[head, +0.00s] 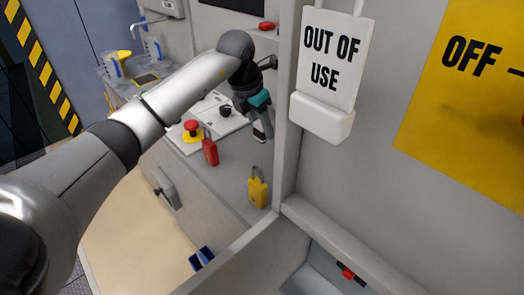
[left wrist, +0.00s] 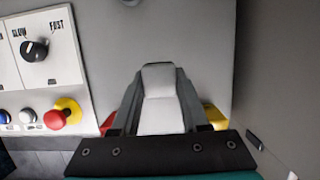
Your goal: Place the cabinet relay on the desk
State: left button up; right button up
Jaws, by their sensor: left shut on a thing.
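My left gripper (head: 262,120) is shut on a pale block, taken to be the cabinet relay (left wrist: 162,100), which sits between its two dark fingers in the left wrist view. In the head view the gripper points down above the grey desk (head: 232,178), close to the cabinet wall. Only a small part of the relay (head: 259,134) shows there below the fingers. Whether it touches the desk is hard to tell. My right gripper is not in view.
A red padlock (head: 210,152) and a yellow padlock (head: 257,188) stand on the desk near the gripper. A control panel with a red emergency button (head: 193,128) lies left. The wall with the out-of-use sign (head: 331,60) rises right. Desk between the padlocks is clear.

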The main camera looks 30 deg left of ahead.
pick_arm(q)
notch_tip(320, 180, down, 7)
jog(key=shift+f+b, duration=0.2)
jog(key=shift+b, duration=0.15)
jog(key=o, duration=1)
jog(key=shift+f, duration=0.1)
jog(key=shift+o, duration=0.2)
jog(key=shift+r, duration=0.3)
jog(key=p+v, duration=0.1)
jog(key=v, duration=1)
jog(key=shift+r, duration=0.35)
jog(key=shift+s, duration=0.15)
